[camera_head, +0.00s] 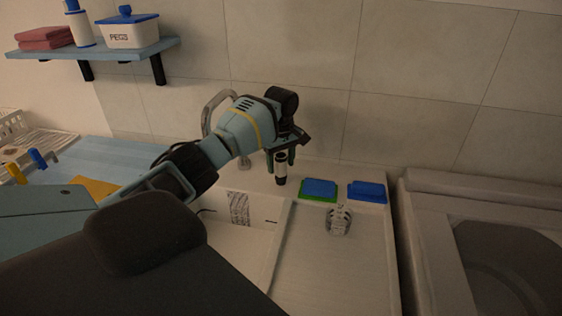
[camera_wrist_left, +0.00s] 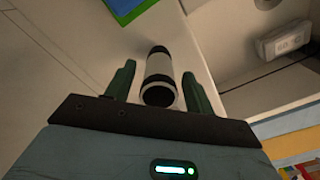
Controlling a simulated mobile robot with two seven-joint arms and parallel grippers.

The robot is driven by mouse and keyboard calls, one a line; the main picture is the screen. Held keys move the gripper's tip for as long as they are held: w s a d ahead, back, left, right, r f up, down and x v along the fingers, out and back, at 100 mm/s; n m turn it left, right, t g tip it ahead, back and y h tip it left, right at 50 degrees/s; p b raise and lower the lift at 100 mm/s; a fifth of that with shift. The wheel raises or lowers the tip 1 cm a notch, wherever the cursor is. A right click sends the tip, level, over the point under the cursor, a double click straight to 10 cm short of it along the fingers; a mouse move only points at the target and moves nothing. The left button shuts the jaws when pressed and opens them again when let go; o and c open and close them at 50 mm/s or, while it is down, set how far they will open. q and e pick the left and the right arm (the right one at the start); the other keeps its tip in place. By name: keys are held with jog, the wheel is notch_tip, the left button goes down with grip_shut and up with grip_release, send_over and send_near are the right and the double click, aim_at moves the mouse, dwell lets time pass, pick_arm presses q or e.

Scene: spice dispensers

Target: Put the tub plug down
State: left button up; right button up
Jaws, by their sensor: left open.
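A small upright cylinder (camera_head: 281,176), dark with a pale band, stands on the white ledge at the back of the sink. It looks to be the tub plug, though the picture does not make this certain. My left gripper (camera_head: 280,164) is over it from above, with one finger on each side. In the left wrist view the cylinder (camera_wrist_left: 159,68) lies between the two green fingers of the left gripper (camera_wrist_left: 159,75), with small gaps beside it. The fingers are open. My right gripper does not show.
A green-and-blue sponge (camera_head: 319,188) and a blue block (camera_head: 367,192) lie right of the cylinder. A pale ribbed object (camera_head: 338,221) lies on the drainboard. A curved faucet (camera_head: 213,105) stands just left behind my gripper. A shelf (camera_head: 168,46) hangs upper left.

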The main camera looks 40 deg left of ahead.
pick_arm(q)
notch_tip(320, 180, up, 12)
jog(key=shift+r+p, duration=0.15)
jog(key=shift+p, duration=0.15)
dwell(0.6)
